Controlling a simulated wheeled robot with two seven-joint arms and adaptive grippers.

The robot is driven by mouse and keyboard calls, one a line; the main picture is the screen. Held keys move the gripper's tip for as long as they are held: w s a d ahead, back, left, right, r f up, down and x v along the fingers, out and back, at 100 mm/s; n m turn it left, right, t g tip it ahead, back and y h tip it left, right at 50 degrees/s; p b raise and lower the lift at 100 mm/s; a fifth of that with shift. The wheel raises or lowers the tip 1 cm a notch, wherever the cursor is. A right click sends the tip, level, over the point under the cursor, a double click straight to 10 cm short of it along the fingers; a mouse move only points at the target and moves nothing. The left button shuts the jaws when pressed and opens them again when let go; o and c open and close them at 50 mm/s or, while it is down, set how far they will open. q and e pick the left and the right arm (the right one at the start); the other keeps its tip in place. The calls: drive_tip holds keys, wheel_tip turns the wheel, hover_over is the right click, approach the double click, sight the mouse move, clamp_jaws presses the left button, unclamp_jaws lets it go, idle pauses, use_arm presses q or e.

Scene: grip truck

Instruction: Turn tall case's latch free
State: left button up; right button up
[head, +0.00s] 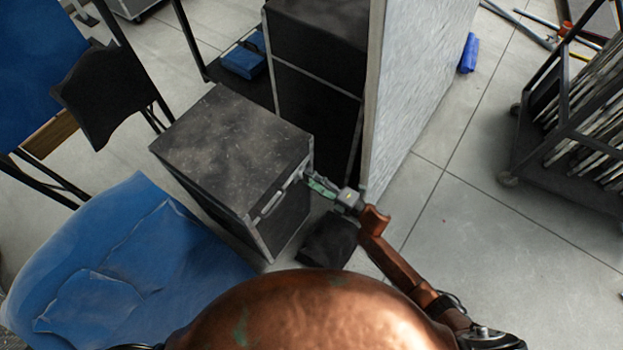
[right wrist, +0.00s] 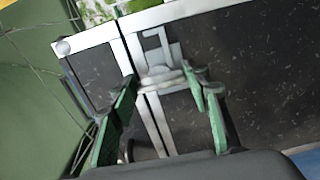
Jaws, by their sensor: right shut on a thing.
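The tall case (head: 235,145) is a dark, speckled box with metal edging, standing left of centre in the head view. Its dark side fills much of the right wrist view (right wrist: 255,70). A grey metal latch (right wrist: 158,48) sits across the seam there, below a bright metal edge strip. My right gripper (head: 311,180) reaches the case's right side. In the right wrist view its green fingers (right wrist: 164,84) stand on either side of the lower part of the latch and are shut on it. My left gripper is not in view.
A blue padded cover (head: 130,255) lies left of the case. A black bag (head: 328,240) is on the floor near my right forearm. A tall grey panel (head: 410,80) and a black cabinet (head: 315,90) stand behind. Open floor (head: 480,220) lies right.

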drive_tip(key=o, duration=1.2)
drive_tip(key=shift+c, duration=0.2)
drive_tip(key=v, duration=1.2)
